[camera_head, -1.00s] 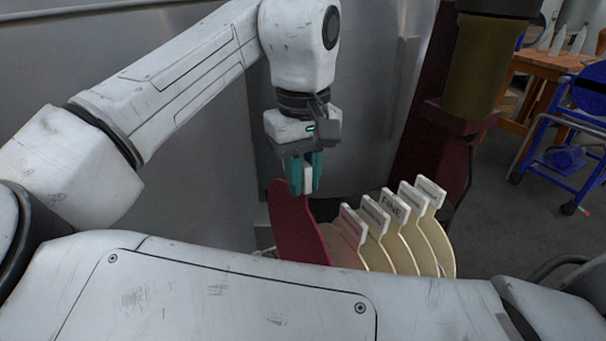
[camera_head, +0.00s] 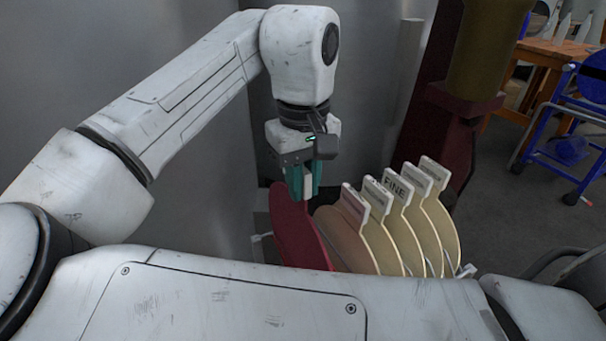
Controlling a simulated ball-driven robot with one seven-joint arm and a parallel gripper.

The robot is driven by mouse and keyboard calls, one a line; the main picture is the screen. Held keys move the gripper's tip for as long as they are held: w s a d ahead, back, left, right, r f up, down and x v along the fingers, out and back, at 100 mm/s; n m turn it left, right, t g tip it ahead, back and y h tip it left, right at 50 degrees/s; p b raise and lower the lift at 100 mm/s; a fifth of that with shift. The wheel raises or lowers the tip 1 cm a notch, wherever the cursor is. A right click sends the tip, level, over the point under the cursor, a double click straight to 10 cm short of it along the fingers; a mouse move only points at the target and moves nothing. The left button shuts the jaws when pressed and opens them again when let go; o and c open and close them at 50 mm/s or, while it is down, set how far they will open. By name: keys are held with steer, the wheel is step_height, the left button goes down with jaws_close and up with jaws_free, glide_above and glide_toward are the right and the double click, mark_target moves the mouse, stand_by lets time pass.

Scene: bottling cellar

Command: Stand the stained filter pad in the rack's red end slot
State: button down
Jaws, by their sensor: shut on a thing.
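My gripper (camera_head: 304,184), with teal fingers, is shut on the white tab of a dark red, round filter pad (camera_head: 299,232), which I take to be the stained one. The pad hangs upright below the fingers, left of the row of pale pads. The rack is mostly hidden; a small pale end piece (camera_head: 262,238) shows left of the red pad, and another (camera_head: 467,271) shows at the right. I cannot make out the red end slot, and the pad's lower edge is hidden behind my body.
Several pads stand in a row to the right: a pinkish one (camera_head: 340,235) nearest the held pad, then cream ones with white tabs, one marked FINE (camera_head: 396,187). A grey wall stands close behind on the left. A blue trolley (camera_head: 575,125) is far right.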

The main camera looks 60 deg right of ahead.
mark_target(303, 232)
steer(key=shift+f+b, duration=2.05)
steer(key=shift+f, duration=3.8)
steer(key=c, duration=1)
jaws_free()
steer(key=shift+o, duration=0.2)
steer(key=shift+r, duration=0.1)
step_height(303, 232, up, 11)
steer(key=shift+f+p, duration=0.15)
steer(key=shift+p, duration=0.9)
